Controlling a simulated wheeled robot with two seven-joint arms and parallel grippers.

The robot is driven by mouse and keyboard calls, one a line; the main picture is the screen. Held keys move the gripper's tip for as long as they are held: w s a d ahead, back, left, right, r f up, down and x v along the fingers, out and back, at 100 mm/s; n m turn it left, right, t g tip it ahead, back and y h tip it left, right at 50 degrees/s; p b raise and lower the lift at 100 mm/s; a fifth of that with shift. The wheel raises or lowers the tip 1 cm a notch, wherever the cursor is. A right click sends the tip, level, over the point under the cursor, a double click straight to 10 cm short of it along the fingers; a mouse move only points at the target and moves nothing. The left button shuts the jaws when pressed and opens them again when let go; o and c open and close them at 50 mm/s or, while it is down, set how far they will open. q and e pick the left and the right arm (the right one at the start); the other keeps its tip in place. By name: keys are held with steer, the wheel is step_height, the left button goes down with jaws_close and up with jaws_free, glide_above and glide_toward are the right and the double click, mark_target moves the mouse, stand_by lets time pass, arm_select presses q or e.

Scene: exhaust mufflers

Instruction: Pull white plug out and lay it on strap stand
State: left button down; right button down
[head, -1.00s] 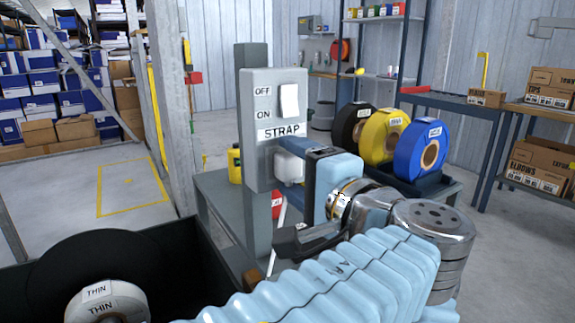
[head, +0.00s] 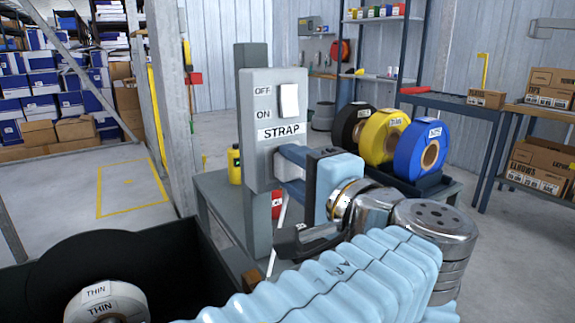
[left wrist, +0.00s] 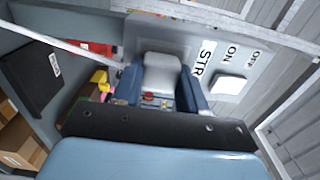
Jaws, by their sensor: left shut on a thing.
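A grey post carries a grey panel (head: 262,96) marked OFF, ON and STRAP, with a white rocker switch (head: 289,101). The white plug (left wrist: 162,72) is at the panel's lower part, between the blue fingers of my left gripper (left wrist: 162,88). In the head view my left gripper (head: 292,170) reaches in from the right side of the panel and is shut on the plug, whose body is mostly hidden by the fingers. The plug looks close against the panel; I cannot tell whether its pins are in. My right gripper is not in view.
The post stands on a grey table (head: 221,200). Black, yellow and blue strap rolls (head: 422,150) stand behind my gripper on a dark rack. A yellow container (head: 234,164) is left of the post. A black bin (head: 190,248) with a THIN roll is at front left.

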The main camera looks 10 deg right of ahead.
arm_select(q)
steer(key=shift+v, duration=2.95)
